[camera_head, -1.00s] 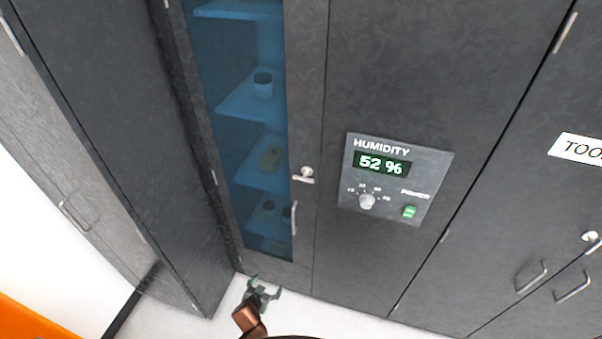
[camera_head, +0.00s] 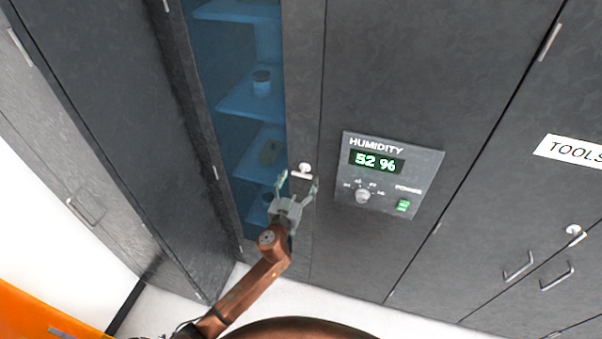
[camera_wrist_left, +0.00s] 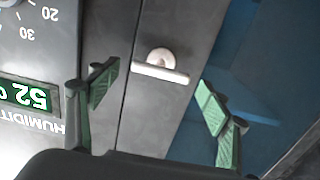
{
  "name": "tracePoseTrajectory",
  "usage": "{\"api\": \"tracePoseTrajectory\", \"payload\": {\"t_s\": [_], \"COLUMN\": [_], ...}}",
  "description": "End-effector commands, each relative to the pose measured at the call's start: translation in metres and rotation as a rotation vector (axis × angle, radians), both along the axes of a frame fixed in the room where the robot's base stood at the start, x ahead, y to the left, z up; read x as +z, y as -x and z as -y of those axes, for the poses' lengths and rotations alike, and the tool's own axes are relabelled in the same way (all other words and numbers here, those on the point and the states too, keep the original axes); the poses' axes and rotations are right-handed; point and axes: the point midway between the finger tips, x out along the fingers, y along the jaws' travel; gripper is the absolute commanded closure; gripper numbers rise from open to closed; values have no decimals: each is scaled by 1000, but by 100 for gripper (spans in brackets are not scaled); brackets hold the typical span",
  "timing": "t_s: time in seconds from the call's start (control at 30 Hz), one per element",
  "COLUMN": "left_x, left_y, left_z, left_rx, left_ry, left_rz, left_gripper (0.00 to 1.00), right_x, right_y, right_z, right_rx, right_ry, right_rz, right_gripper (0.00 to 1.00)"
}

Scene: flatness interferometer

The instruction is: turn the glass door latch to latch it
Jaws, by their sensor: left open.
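The glass door (camera_head: 236,120) is a tall dark-framed cabinet door with a blue pane, and it looks closed. Its latch (camera_head: 303,171) is a small silver round boss with a short bar on the door's right frame. The bar lies roughly horizontal in the head view. My left gripper (camera_head: 298,186) is open in front of the door, with its fingers just below and around the latch in the picture. In the left wrist view the latch (camera_wrist_left: 161,67) shows between the two spread green-padded fingers, apart from both. My right gripper is not in view.
A humidity panel (camera_head: 389,205) with a knob and a green power switch sits right of the latch. A TOOLS cabinet (camera_head: 480,200) is further right. A dark cabinet side (camera_head: 130,130) stands at the left. Pale floor shows below.

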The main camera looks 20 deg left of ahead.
Motion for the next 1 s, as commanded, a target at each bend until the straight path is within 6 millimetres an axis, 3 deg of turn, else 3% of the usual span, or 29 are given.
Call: {"api": "tracePoseTrajectory", "payload": {"t_s": [0.2,0.53,1.0], "left_x": [0,0,-1], "left_y": [-24,-28,-28], "left_z": [1,1,0], "left_rx": [1,0,1], "left_ry": [-1,0,0], "left_rz": [-1,-1,-1], "left_gripper": [28,28,60], "right_x": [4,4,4], "right_y": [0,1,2], "right_z": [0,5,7], "right_rx": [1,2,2], "right_ry": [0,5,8], "right_rz": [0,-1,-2], "right_gripper": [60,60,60]}}
